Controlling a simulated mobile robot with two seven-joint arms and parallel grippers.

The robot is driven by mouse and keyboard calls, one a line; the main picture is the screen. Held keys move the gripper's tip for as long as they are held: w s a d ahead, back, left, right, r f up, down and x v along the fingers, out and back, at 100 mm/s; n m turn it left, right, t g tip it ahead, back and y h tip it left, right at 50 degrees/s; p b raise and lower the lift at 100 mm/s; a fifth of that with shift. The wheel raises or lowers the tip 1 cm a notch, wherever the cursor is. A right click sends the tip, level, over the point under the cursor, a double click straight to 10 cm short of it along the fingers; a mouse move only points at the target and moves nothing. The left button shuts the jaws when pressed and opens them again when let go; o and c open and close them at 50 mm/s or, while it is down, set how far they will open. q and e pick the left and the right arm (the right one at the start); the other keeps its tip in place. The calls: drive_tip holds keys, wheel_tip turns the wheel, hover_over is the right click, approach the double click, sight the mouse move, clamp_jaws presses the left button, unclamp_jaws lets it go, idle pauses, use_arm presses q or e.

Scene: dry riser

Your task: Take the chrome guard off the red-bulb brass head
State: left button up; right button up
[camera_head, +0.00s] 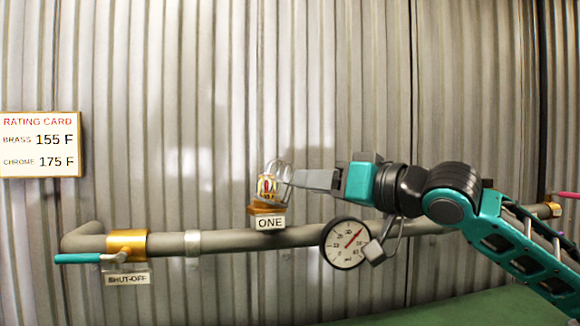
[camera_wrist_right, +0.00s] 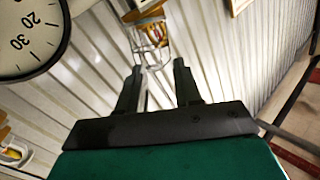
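The brass head (camera_head: 266,187) with a red bulb stands on the pipe above the label ONE. The chrome wire guard (camera_head: 285,168) is around and beside its upper part; how it sits on the head is too small to tell. In the right wrist view, the guard (camera_wrist_right: 150,40) is beyond the fingertips, with the brass head (camera_wrist_right: 156,32) behind its wires. My right gripper (camera_head: 297,180) comes in from the right, close to the guard. Its fingers (camera_wrist_right: 157,70) are apart, with thin wire between them and no clear contact. My left gripper is not in view.
The grey pipe (camera_head: 230,239) runs along the corrugated wall. A round gauge (camera_head: 346,243) hangs below my right arm. A shut-off valve with a teal lever (camera_head: 78,258) is at the left, and a rating card (camera_head: 40,145) is above it. The wall above the head is clear.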

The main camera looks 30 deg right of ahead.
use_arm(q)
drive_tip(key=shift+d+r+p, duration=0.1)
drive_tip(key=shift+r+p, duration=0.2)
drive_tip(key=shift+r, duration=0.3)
use_arm(e)
drive_tip(key=shift+x, duration=2.9)
clamp_jaws()
use_arm(q)
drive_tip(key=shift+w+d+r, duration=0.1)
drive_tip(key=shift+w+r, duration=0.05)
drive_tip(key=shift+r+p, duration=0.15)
drive_tip(key=shift+p, duration=0.15)
use_arm(e)
drive_tip(key=shift+r, duration=0.25)
use_arm(q)
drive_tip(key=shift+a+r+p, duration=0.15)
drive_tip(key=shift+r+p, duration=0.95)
drive_tip(key=shift+p, duration=0.15)
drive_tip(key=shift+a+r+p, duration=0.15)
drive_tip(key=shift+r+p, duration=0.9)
drive_tip(key=shift+p, duration=0.15)
use_arm(e)
drive_tip(key=shift+r, duration=2.3)
